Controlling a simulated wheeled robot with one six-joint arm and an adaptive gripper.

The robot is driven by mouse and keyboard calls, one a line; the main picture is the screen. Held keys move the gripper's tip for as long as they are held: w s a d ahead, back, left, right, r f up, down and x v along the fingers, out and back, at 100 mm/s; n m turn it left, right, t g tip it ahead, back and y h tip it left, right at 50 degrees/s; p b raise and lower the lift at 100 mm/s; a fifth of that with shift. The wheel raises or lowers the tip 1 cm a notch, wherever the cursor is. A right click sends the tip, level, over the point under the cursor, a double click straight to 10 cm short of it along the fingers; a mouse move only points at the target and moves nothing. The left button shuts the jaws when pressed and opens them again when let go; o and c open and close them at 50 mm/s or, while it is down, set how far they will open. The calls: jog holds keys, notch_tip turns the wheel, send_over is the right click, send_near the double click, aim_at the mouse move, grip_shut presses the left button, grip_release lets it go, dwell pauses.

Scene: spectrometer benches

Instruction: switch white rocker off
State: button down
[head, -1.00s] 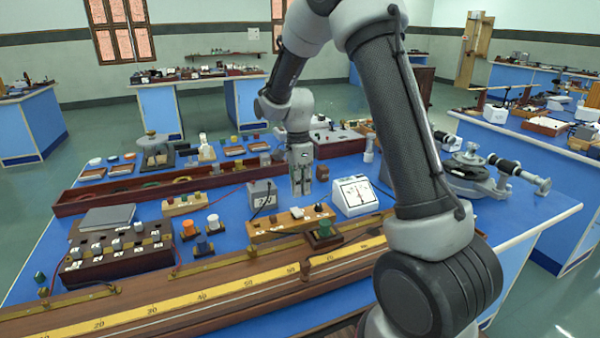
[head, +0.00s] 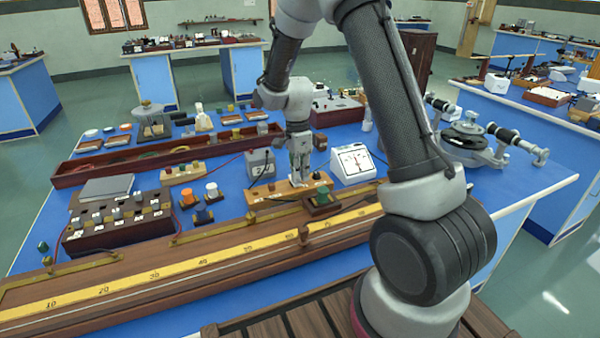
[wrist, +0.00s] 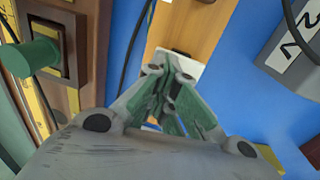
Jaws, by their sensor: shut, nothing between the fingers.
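The white rocker (wrist: 192,66) is on a light wooden block (wrist: 190,25) in the wrist view, partly covered by my fingertips. In the head view the same block (head: 262,194) lies behind the yellow scale, and my gripper (head: 297,179) points straight down over its middle. The rocker's white there is mostly hidden behind the fingers. In the wrist view my gripper (wrist: 165,70) is shut and empty, its tips at the rocker. I cannot tell whether they touch it or which way it is tilted.
A green knob on a dark base (head: 321,203) stands close in front of the block. A white meter (head: 354,164) is to the right and a grey box (head: 260,162) behind left. The long wooden bench with a yellow scale (head: 170,272) runs along the front.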

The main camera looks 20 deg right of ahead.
jog(key=shift+w+r, duration=0.15)
jog(key=shift+w, duration=0.6)
jog(key=shift+r, duration=0.1)
jog(key=shift+r, duration=0.4)
notch_tip(320, 180, up, 13)
jog(key=s, duration=0.2)
jog(key=shift+f, duration=0.1)
